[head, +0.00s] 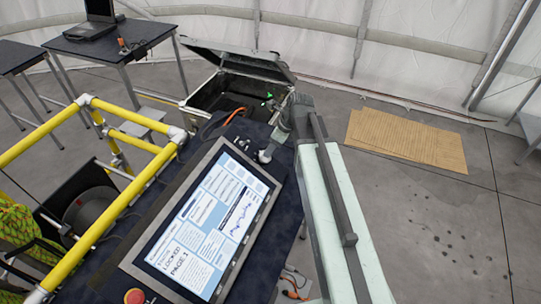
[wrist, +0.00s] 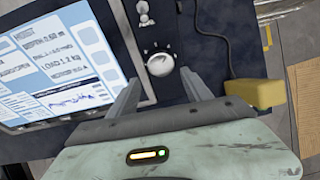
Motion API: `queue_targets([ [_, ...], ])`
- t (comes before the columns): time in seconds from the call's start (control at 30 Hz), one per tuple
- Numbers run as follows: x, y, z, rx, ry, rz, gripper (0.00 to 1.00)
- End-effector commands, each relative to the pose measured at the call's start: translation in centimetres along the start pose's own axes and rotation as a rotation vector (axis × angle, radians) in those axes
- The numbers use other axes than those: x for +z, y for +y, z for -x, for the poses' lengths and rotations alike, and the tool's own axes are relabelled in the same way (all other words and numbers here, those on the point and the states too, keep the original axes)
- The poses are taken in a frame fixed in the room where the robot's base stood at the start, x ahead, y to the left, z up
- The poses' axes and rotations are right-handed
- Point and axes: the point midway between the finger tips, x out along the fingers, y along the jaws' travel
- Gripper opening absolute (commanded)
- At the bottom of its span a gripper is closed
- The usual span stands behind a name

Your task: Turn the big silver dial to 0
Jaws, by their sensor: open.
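The big silver dial (wrist: 160,65) sits on the dark panel beside the screen, near the top centre of the wrist view. The dial's marks are too small to read. In the head view my gripper (head: 275,140) is at the dial, its fingers mostly hidden.
The tilted screen (head: 210,220) lies left of the dial. Small silver switches (wrist: 145,14) stand just beyond it. A yellow block (wrist: 256,93) and a black cable lie to the right. An open metal case (head: 240,80) stands behind, and yellow rails (head: 110,215) run at left.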

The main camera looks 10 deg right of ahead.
Motion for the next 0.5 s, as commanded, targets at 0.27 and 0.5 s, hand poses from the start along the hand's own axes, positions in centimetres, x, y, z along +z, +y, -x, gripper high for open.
queue_targets([
  [0.27, -0.1, 0.0, -1.6, 0.001, 0.0, 0.001, 0.57],
  [0.5, -0.3, 0.0, -5.9, 0.0, 0.0, 0.001, 0.57],
])
